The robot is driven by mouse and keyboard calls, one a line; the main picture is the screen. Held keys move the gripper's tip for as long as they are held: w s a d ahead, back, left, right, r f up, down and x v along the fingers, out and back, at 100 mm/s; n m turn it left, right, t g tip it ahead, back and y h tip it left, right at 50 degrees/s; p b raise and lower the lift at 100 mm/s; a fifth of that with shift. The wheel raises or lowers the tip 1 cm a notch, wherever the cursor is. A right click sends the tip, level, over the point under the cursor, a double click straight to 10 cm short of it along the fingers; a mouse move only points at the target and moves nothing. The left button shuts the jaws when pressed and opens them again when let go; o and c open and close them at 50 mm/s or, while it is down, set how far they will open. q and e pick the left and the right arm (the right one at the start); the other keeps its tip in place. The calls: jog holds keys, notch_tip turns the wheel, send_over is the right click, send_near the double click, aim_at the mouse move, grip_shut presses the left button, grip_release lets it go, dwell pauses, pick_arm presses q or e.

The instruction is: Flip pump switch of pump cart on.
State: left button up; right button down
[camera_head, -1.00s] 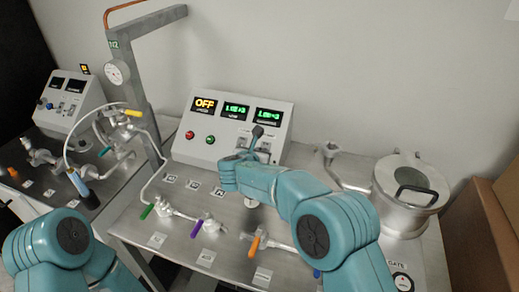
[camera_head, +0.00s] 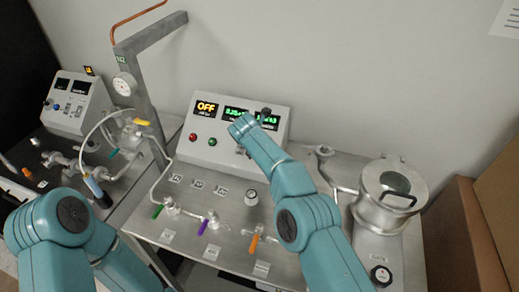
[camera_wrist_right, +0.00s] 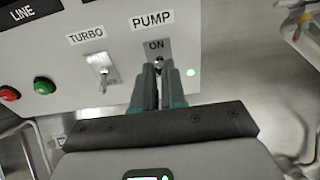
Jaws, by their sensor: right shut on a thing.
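The pump cart's control box (camera_head: 180,130) stands at the back of the steel cart top, with a yellow OFF readout and green number displays. In the right wrist view, the pump switch plate (camera_wrist_right: 154,46) sits under the PUMP label and is marked ON. My right gripper (camera_wrist_right: 160,72) is shut on the pump switch (camera_wrist_right: 160,61), its lever mostly hidden between the fingertips. A small green light (camera_wrist_right: 191,72) glows beside it. In the head view my right forearm hides the switch and fingers. My left gripper is out of view; only that arm shows at lower left.
The turbo switch (camera_wrist_right: 103,84) is just left of the pump switch. Red (camera_head: 193,137) and green (camera_head: 212,142) buttons are on the box. Valves with purple (camera_head: 203,227) and orange (camera_head: 254,243) handles lie in front. A lidded metal chamber (camera_head: 385,215) stands right.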

jog(key=shift+w+d, duration=0.1)
jog(key=shift+d, duration=0.05)
dwell(0.5)
jog(key=c, duration=1.2)
grip_release()
jog(key=shift+a+r+b, duration=0.15)
jog(key=shift+a+b, duration=0.05)
jog(key=shift+b, duration=0.35)
jog(key=s+r+b, duration=0.1)
jog(key=b, duration=0.2)
jog(key=shift+s+a+r, duration=0.15)
jog(key=shift+s+r, duration=0.1)
jog(key=v, duration=0.9)
jog(key=b+v, duration=0.1)
jog(key=v, duration=0.4)
jog(key=shift+w+d+r, duration=0.25)
jog(key=shift+r, duration=0.05)
